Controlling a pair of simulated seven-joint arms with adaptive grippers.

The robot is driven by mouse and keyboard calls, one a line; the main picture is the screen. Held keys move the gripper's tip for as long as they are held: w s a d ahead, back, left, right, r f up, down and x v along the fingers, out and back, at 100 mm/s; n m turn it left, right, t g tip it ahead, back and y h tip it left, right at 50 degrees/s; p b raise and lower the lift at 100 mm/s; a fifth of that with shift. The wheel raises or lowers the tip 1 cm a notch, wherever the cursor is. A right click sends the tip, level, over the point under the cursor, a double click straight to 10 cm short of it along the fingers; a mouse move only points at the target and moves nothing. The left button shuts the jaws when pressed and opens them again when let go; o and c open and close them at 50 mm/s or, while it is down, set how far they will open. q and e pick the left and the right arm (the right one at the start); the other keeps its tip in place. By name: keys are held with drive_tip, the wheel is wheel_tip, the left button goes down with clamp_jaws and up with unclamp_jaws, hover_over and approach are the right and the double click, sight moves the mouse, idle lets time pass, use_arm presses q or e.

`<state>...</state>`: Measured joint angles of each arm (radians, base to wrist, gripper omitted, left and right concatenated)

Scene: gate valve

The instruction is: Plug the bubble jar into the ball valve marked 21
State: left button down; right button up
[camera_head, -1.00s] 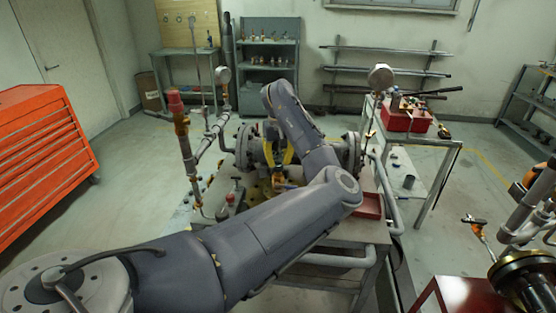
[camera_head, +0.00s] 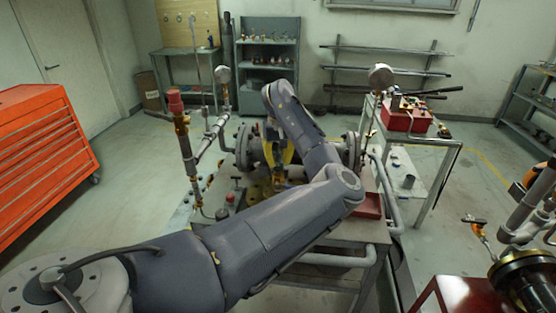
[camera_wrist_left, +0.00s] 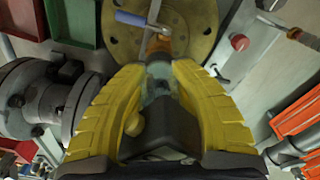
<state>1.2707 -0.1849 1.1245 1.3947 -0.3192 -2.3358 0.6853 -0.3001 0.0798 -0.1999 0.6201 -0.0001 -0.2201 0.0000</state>
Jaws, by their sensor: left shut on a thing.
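My left gripper (camera_head: 278,160) has yellow fingers and is over the middle of the workbench, partly hidden by my own arm in the head view. In the left wrist view its ribbed yellow fingers (camera_wrist_left: 160,95) are closed around a clear, greenish bubble jar (camera_wrist_left: 158,84). Just beyond the jar's far end is a small orange-brass ball valve (camera_wrist_left: 158,44) with a blue lever (camera_wrist_left: 138,21), in front of a round yellowish flange. Jar and valve line up closely; I cannot tell whether they touch. No number 21 is legible.
A grey flanged pipe (camera_wrist_left: 40,98) lies close left of the gripper. A red knob (camera_wrist_left: 240,42) is to its right. In the head view, an upright red-capped pipe (camera_head: 184,140) stands left and a red tray (camera_head: 368,205) sits at the bench's right.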

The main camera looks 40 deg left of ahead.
use_arm(q)
drive_tip(key=shift+f, duration=1.2)
idle(2.0)
drive_tip(key=c, duration=0.5)
unclamp_jaws()
drive_tip(key=shift+r, duration=0.15)
drive_tip(key=shift+r, duration=3.85)
